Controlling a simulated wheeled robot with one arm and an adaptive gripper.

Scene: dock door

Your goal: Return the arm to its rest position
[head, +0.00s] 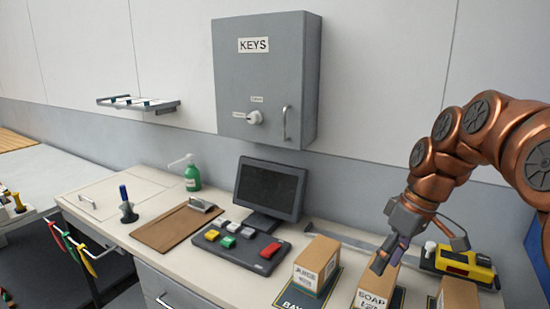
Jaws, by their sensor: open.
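My copper-coloured arm reaches in from the right edge of the head view. My gripper (390,256) hangs at its end, pointing down, just above and in front of the box labelled SOAP (376,287). The fingers are small and partly overlap the box in the picture. Nothing shows held between them. I cannot tell whether a fingertip touches the box.
The box labelled JUICE (315,265), another box (457,294) and a yellow-black device (458,266) stand near my gripper. A monitor (270,189), button panel (238,246) and clipboard (172,230) lie left. A grey KEYS cabinet (258,85) hangs on the wall.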

